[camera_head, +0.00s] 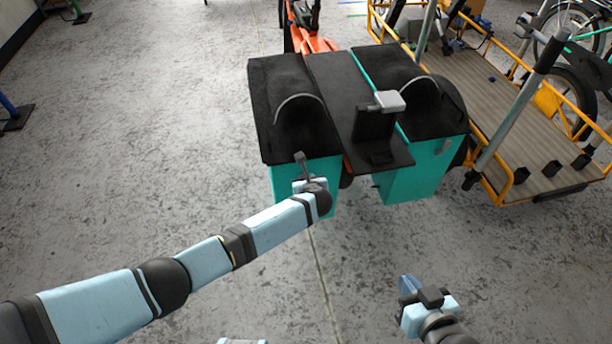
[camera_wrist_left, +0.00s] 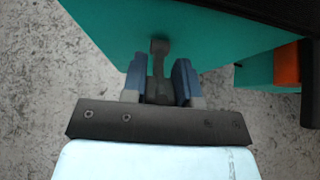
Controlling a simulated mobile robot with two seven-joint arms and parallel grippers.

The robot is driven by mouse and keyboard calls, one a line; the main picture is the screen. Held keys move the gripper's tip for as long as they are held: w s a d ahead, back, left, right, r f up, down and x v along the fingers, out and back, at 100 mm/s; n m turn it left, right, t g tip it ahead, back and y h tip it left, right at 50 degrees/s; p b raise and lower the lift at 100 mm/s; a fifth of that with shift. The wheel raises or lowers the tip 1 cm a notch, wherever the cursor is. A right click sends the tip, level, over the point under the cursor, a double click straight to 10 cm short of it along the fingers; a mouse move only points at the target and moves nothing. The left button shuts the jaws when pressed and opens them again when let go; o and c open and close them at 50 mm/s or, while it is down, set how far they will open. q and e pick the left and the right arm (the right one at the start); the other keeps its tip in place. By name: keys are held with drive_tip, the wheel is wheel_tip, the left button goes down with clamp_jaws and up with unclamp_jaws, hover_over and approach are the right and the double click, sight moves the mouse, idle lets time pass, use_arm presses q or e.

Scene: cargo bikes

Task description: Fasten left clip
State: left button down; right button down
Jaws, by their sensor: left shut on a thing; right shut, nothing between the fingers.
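The left clip (camera_head: 301,160) is a dark grey strap-like piece at the front of the left teal box (camera_head: 337,172), just below its black lid. My left gripper (camera_head: 306,180) is at that front face, shut on the clip. In the left wrist view the clip (camera_wrist_left: 159,47) rises from between the blue fingers (camera_wrist_left: 159,82), with its wider end against the teal wall. Whether its end is hooked onto anything cannot be told. My right gripper (camera_head: 407,287) is shut and empty, low over the floor at the lower right, away from the boxes.
The right teal box (camera_head: 412,182) has a grey clip (camera_head: 443,147) on its front. A black rack (camera_head: 340,100) with an upright grey-topped post (camera_head: 376,122) lies between the lids. A yellow-railed cargo bed (camera_head: 500,120) stands right. The floor in front is clear.

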use_arm(q)
drive_tip(key=shift+w+r+p, duration=0.15)
drive_tip(key=shift+p, duration=0.15)
drive_tip(key=c, duration=0.9)
unclamp_jaws()
drive_tip(key=shift+p+v, duration=2.45)
drive_tip(key=shift+v, duration=4.45)
drive_tip(key=shift+a, duration=0.1)
